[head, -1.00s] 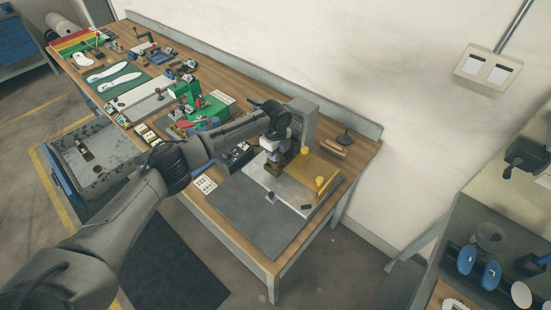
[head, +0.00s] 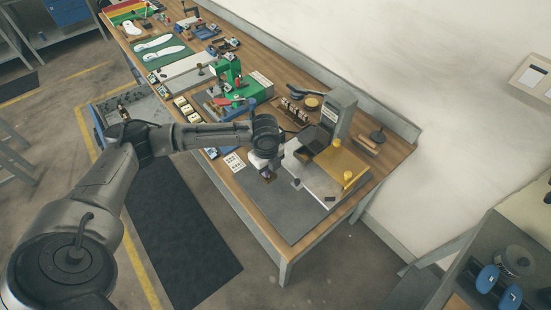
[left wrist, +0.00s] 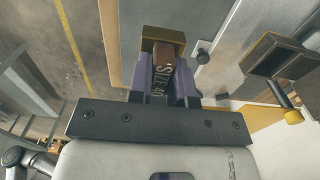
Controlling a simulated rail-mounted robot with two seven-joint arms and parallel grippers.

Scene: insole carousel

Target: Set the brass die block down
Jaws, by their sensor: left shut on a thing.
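My left gripper (head: 267,175) is above the grey mat (head: 283,212) at the near end of the bench, left of the pale metal plate (head: 318,184). In the left wrist view its purple-grey fingers (left wrist: 160,82) are shut on the brass die block (left wrist: 164,34). The block has a brown face marked "SIZE 40". In the head view the block (head: 268,180) shows only as a small brownish patch under the fingers. I cannot tell whether it touches the mat. My right gripper is in neither view.
A grey press column (head: 340,112) and a yellow guard (head: 341,161) with a yellow knob stand beside the plate. A white dotted card (head: 234,163) lies left of the mat. A green fixture (head: 229,72) stands farther along the bench. The mat's near part is clear.

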